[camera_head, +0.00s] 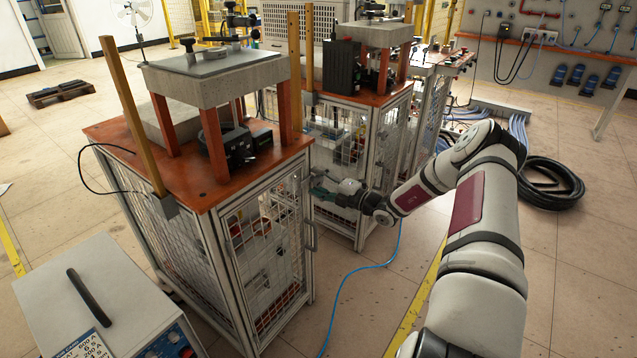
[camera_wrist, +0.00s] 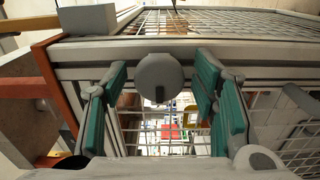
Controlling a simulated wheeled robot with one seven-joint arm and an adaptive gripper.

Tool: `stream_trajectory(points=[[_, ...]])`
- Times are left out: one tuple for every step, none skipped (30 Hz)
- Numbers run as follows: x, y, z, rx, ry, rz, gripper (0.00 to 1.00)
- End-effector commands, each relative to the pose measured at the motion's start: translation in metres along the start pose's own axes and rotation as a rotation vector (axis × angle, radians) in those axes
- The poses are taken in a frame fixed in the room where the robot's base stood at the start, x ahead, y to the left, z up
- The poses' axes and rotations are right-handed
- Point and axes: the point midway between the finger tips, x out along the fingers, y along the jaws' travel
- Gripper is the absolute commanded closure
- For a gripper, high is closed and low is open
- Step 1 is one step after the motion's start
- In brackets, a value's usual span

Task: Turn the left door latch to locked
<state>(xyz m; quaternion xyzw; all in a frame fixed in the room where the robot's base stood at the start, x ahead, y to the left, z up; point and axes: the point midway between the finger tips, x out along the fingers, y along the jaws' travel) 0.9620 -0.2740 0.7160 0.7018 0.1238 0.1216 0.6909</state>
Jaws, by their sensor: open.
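In the wrist view a grey round knob (camera_wrist: 160,77), which looks like the door latch, sits on the grey metal frame of the mesh cage. My gripper (camera_wrist: 162,88) is open, with one teal finger on each side of the knob and a visible gap to it on both sides. In the head view my gripper (camera_head: 318,184) is at the upper right edge of the near cage's mesh door (camera_head: 262,245). The latch cannot be made out there. I cannot tell the latch's turned position.
The near cage has an orange top (camera_head: 190,172) with a concrete block on orange posts. A door handle (camera_head: 311,232) is below my gripper. A second cage (camera_head: 340,150) stands close behind. A blue cable (camera_head: 355,270) lies on the open floor to the right.

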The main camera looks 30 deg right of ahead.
Motion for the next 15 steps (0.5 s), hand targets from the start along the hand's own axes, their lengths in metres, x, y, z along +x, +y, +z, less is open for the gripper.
stream_trajectory(points=[[-0.005, 0.0, 0.001, 0.0, -0.001, -0.001, 0.46], [-0.008, 0.0, 0.001, 0.0, -0.001, -0.002, 0.46], [-0.014, -0.001, 0.001, 0.0, -0.002, -0.002, 0.46], [-0.019, -0.001, 0.002, 0.0, -0.003, -0.002, 0.46], [-0.024, -0.001, 0.001, 0.001, -0.003, -0.002, 0.46], [-0.032, 0.0, 0.002, 0.001, -0.004, -0.002, 0.46], [-0.038, 0.0, 0.002, 0.001, -0.005, -0.002, 0.46], [-0.045, 0.0, 0.002, 0.001, -0.004, -0.002, 0.46], [-0.053, 0.0, 0.002, 0.0, -0.004, -0.002, 0.46], [-0.059, 0.0, 0.002, 0.0, -0.005, -0.001, 0.46], [-0.066, 0.0, 0.002, 0.001, -0.004, -0.002, 0.46], [-0.074, -0.001, 0.001, 0.001, -0.004, -0.002, 0.46], [-0.079, -0.001, 0.002, 0.0, -0.004, -0.002, 0.46], [-0.084, -0.001, 0.001, 0.0, -0.004, -0.001, 0.46], [-0.091, 0.0, 0.001, 0.001, -0.003, -0.001, 0.46]])
